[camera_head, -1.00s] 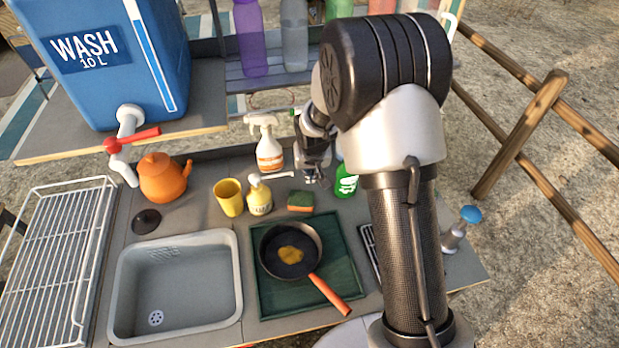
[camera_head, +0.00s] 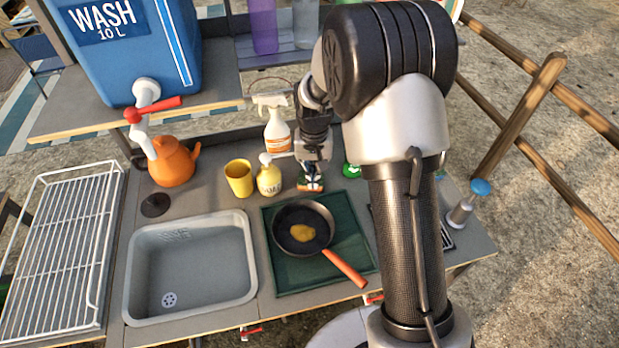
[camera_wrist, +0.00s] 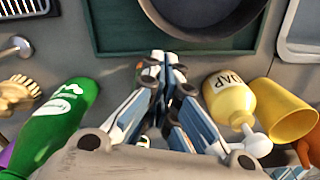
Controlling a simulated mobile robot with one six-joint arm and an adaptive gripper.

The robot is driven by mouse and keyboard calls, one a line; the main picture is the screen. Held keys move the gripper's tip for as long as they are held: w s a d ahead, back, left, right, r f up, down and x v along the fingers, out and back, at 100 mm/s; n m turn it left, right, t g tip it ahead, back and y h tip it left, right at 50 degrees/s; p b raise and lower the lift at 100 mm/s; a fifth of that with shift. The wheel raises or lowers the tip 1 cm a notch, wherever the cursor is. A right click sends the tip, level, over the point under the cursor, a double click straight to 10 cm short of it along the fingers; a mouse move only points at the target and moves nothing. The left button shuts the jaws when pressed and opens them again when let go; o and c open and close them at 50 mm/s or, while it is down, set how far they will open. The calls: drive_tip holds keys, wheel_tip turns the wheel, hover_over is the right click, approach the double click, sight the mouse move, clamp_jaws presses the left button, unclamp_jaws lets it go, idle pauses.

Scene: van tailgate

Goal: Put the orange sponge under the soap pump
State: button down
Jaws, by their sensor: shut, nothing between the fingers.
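The soap pump (camera_head: 269,180) is a yellow bottle with a white nozzle, standing on the worktop right of a yellow cup. In the wrist view the pump (camera_wrist: 230,102) lies tipped by perspective, right of my fingers, with its SOAP label showing. My gripper (camera_head: 312,183) points down just right of the pump and behind the pan. In the wrist view my gripper (camera_wrist: 163,62) has its fingertips together with nothing held.
The yellow cup (camera_head: 239,178) stands left of the pump and a spray bottle (camera_head: 276,130) behind it. The pan (camera_head: 303,228) sits on a green board in front. The sink (camera_head: 190,262) is left of it.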

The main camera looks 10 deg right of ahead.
sight(312, 199)
wheel_tip(312, 199, down, 7)
drive_tip(key=shift+r+b, duration=0.1)
drive_tip(key=shift+b, duration=0.85)
